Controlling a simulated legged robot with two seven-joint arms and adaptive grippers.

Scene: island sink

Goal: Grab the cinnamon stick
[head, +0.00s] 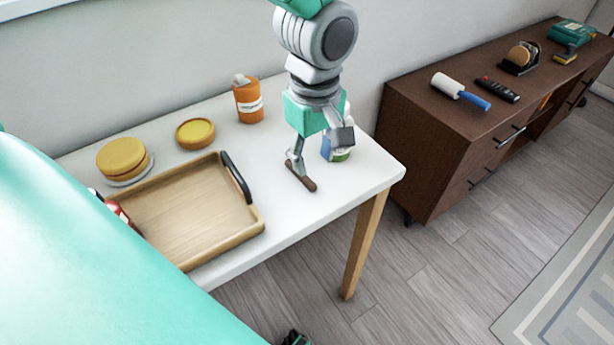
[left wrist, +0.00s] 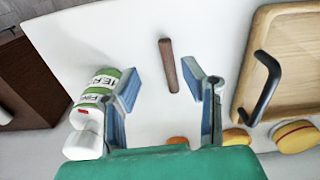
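The cinnamon stick (head: 301,176) is a short brown rod lying on the white table near its front right part. In the left wrist view the stick (left wrist: 167,66) lies just beyond the gap between the fingertips, roughly along the gripper's pointing direction. My left gripper (head: 319,153) points down over the table beside the stick. It is open and empty, and in the left wrist view its two blue-padded fingers (left wrist: 165,82) stand well apart. Whether a finger touches the stick is not clear.
A white-and-green bottle (head: 341,154) stands close behind the left gripper. A wooden tray (head: 250,226) with black handles lies to the left. An orange bottle (head: 248,103), a yellow-topped bowl (head: 195,133) and a cake (head: 122,158) stand behind. A brown cabinet (head: 425,150) is at right.

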